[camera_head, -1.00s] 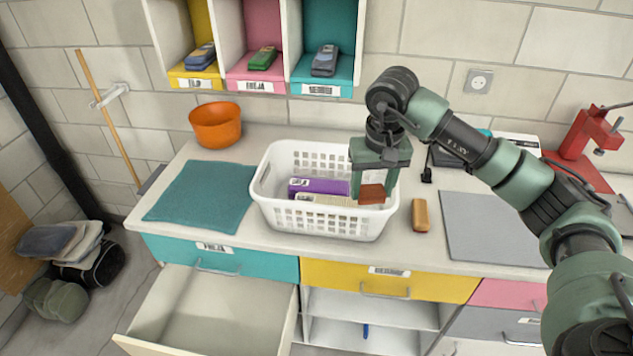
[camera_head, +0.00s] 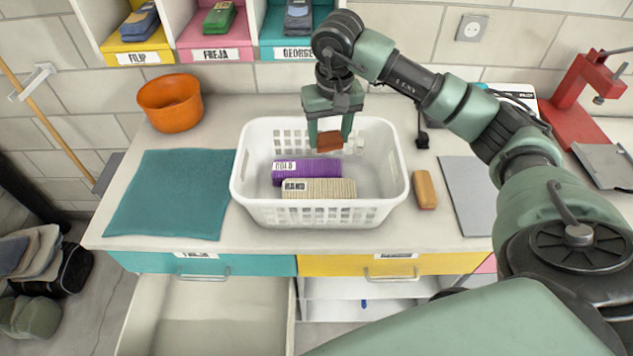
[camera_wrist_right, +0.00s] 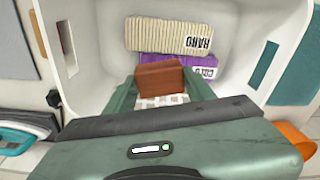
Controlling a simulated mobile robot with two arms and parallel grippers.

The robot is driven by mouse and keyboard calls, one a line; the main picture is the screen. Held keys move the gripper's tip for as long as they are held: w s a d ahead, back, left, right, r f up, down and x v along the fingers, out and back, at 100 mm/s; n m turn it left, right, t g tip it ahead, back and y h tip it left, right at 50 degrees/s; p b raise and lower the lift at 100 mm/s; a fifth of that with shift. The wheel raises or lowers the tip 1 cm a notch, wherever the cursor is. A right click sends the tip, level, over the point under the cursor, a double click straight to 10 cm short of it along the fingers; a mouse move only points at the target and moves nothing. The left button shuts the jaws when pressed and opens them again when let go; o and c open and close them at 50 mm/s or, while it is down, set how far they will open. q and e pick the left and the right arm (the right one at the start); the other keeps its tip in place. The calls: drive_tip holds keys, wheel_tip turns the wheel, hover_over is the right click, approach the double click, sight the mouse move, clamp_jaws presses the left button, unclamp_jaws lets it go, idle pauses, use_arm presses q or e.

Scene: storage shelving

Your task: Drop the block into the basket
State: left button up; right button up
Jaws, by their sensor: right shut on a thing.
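The block (camera_head: 328,141) is reddish brown and sits between the fingertips of my right gripper (camera_head: 329,135), which is shut on it. The white basket (camera_head: 315,212) stands on the counter, and the gripper holds the block above its inside, toward the back. In the right wrist view the block (camera_wrist_right: 160,75) shows between the green fingers, with the basket walls around it. A purple pack (camera_head: 306,170) and a cream ribbed pack (camera_head: 325,188) lie in the basket. My left gripper is not in view.
A teal mat (camera_head: 170,195) lies left of the basket, with an orange bowl (camera_head: 170,103) behind it. A wooden-looking bar (camera_head: 425,190) and a grey mat (camera_head: 468,190) lie to the right. An open drawer (camera_head: 210,315) juts out below the counter.

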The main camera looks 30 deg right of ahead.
wheel_tip(320, 180, down, 3)
drive_tip(key=shift+w+a+r+b, duration=0.1)
drive_tip(key=shift+w+r+b, duration=0.1)
drive_tip(key=shift+b, duration=0.25)
drive_tip(key=shift+s, duration=0.2)
drive_tip(key=o, duration=1.4)
drive_tip(key=shift+w, duration=0.1)
drive_tip(key=r, duration=0.2)
drive_tip(key=r+b, duration=0.1)
drive_tip(key=r, duration=0.1)
drive_tip(key=r+b, duration=0.1)
drive_tip(key=r, duration=0.1)
drive_tip(key=shift+s+a+r, duration=0.15)
drive_tip(key=shift+s+r, duration=0.35)
drive_tip(key=shift+r, duration=0.4)
